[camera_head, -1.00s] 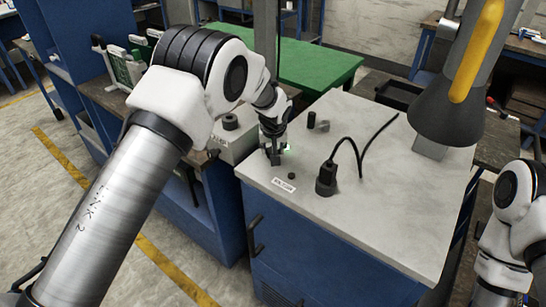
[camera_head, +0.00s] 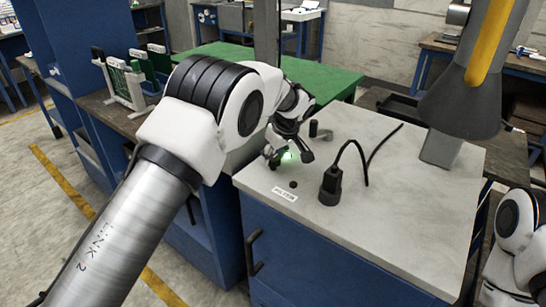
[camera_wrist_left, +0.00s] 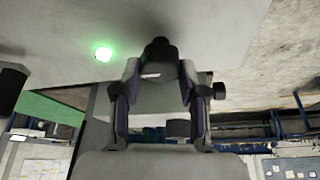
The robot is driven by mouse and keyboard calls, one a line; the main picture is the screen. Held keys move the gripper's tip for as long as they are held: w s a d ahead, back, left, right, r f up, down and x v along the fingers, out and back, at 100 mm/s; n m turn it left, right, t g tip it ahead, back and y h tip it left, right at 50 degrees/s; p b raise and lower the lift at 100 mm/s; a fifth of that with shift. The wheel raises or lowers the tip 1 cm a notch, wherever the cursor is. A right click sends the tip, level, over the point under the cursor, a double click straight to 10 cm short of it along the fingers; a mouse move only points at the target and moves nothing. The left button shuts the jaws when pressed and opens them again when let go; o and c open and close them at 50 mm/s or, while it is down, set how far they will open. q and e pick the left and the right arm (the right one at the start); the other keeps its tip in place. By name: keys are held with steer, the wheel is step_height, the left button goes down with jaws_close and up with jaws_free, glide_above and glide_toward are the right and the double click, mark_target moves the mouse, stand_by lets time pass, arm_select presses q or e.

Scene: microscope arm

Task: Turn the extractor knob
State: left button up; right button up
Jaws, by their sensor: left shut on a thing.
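A dark knob (camera_wrist_left: 160,58) sits between the fingertips of my left gripper (camera_wrist_left: 158,70) in the left wrist view, and the fingers are shut on it. In the head view my left gripper (camera_head: 289,157) is low over the back left part of the white cabinet top, tilted, and the knob is hard to make out behind the fingers. A green light (camera_wrist_left: 103,54) glows on the surface beside the knob; it also shows near the fingers in the head view. Only my right arm shows, at the right edge; its gripper is out of view.
On the white cabinet top (camera_head: 400,215) stand a black plug-like piece with a cable (camera_head: 330,186), a small dark button (camera_head: 293,184), a label (camera_head: 284,194) and a dark cylinder (camera_head: 314,128). A grey lamp-like hood (camera_head: 460,105) hangs at the right. A green table (camera_head: 325,80) is behind.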

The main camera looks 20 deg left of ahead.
arm_select(q)
steer(key=shift+s+f, duration=0.1)
steer(key=shift+f, duration=0.1)
steer(key=o, duration=1.1)
steer(key=shift+o, duration=0.2)
steer(key=shift+d+r, duration=0.1)
steer(key=shift+d+r, duration=0.1)
steer(key=shift+r, duration=0.45)
steer(key=v, duration=1.1)
steer(key=shift+f, duration=0.15)
